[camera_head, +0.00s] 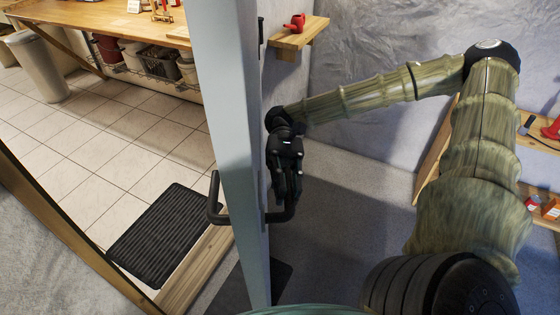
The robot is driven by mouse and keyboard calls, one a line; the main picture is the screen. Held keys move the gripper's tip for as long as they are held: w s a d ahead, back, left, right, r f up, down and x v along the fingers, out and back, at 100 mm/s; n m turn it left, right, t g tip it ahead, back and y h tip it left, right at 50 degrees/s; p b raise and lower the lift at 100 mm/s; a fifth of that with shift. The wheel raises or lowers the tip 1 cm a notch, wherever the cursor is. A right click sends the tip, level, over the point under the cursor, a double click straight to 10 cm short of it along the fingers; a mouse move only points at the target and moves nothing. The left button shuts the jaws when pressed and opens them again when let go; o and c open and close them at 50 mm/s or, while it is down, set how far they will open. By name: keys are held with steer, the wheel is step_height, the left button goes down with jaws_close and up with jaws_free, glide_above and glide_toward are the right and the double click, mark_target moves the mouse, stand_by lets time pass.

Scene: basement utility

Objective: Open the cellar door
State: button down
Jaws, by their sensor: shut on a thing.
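The cellar door (232,140) is a pale grey-blue slab, seen nearly edge-on and standing open beside the doorway. A black bar handle (287,214) is on its right face, and a matching black handle (213,205) is on its left face. My gripper (284,190) is at the right face, pointing down, and is shut on the right-hand handle. The fingers hide the upper part of that handle. My arm reaches to it from the right.
Left of the door is a tiled room with a black mat (160,232), a wooden threshold (198,268), a pale bin (38,66) and a wooden workbench (110,18). A small wall shelf (298,34) holds a red can. Wooden shelves (540,140) stand at right. Grey floor lies between.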

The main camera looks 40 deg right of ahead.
steer(key=shift+f, duration=0.15)
steer(key=c, duration=1.3)
jaws_free()
steer(key=shift+d, duration=0.1)
steer(key=shift+c, duration=0.2)
steer(key=v, duration=1.2)
